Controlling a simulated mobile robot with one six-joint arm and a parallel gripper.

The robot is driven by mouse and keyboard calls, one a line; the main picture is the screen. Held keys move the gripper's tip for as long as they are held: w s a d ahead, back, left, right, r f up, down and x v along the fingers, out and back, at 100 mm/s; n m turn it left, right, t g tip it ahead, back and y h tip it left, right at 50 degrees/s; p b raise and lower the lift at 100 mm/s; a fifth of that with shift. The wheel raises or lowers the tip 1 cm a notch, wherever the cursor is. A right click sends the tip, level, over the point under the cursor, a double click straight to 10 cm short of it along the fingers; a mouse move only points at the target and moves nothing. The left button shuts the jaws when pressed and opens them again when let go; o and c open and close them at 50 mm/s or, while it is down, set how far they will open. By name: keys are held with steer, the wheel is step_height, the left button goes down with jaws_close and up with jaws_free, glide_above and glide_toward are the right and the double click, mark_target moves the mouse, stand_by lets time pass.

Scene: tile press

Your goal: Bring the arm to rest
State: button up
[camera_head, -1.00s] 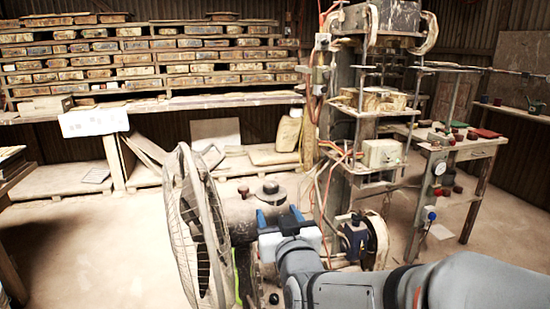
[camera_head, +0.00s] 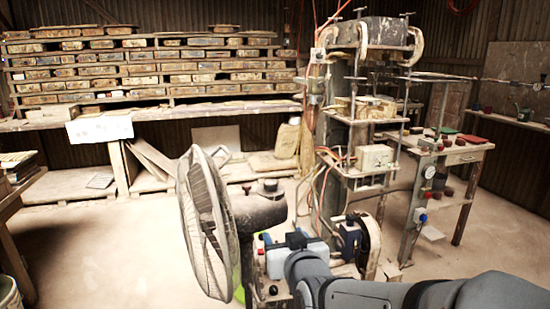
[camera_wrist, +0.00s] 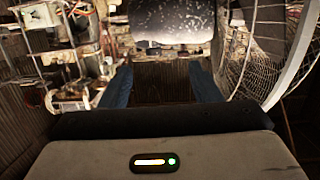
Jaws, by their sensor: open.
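My gripper (camera_head: 283,240) is in the lower middle of the head view, beside the fan's dark motor housing. Its two blue fingers are spread, with nothing seen between them. In the wrist view my gripper (camera_wrist: 160,86) also shows its blue fingers apart and empty. My grey arm reaches in from the lower right of the head view. The tile press (camera_head: 375,115) stands behind and to the right of the gripper. Whether the gripper touches the fan housing cannot be told.
A large caged fan (camera_head: 208,225) stands just left of the gripper; its cage also shows at the right of the wrist view (camera_wrist: 285,45). A side table (camera_head: 462,156) stands at the right. Stacked shelves (camera_head: 150,65) line the back wall.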

steer(key=s+d+m+g+h+p, duration=0.2)
steer(key=s+d+g+p, duration=0.7)
steer(key=s, duration=0.9)
steer(key=d+g+h, duration=0.1)
steer(key=d+g, duration=0.2)
steer(key=d, duration=0.1)
steer(key=shift+r+m+g+h+p, duration=0.15)
steer(key=shift+m+g+h+p, duration=0.15)
steer(key=shift+m+g+p, duration=0.1)
steer(key=shift+c, duration=0.3)
